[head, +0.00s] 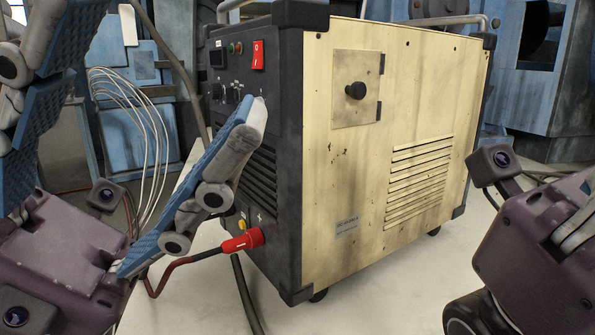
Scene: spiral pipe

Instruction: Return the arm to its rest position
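My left gripper (178,60) comes in from the left, with its purple body low at the left edge. Its two blue and grey fingers stand wide apart with nothing between them. One finger slants up in front of the dark front panel of a cream box-shaped machine (400,120); whether it touches the panel is unclear. The other finger rises along the left edge and its tip runs out of the picture. My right gripper (535,240) shows at the right edge, right of the machine. Only its purple body and a small grey part show; its fingertips are out of view.
The machine stands on a pale table (385,300). Its front has a red switch (258,55) and a red plug (243,241) with a cable, close to my left finger. White wires (135,100) hang behind. Blue equipment (535,70) stands at the back right.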

